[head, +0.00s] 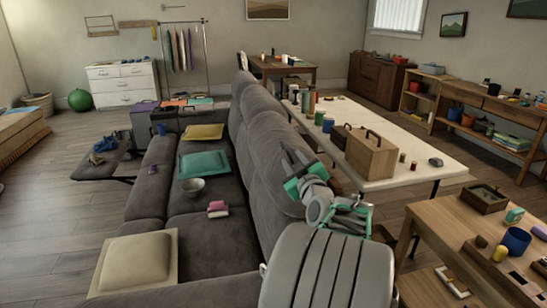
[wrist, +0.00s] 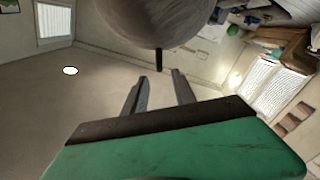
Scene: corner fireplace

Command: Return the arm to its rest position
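My gripper (head: 293,158) is raised in front of the grey sofa's backrest in the head view, above my folded arm, with its fingers pointing up. In the wrist view my gripper (wrist: 160,86) shows two grey fingers standing apart with a gap between them. I see nothing held between them. The wrist view looks up at the ceiling, walls and windows. A large rounded grey shape fills its top middle, and I cannot tell what it is.
A white-topped table (head: 420,155) with a wooden box (head: 371,153) stands right of my arm. A wooden table (head: 450,227) with small objects is near at right. Floor is open at far left.

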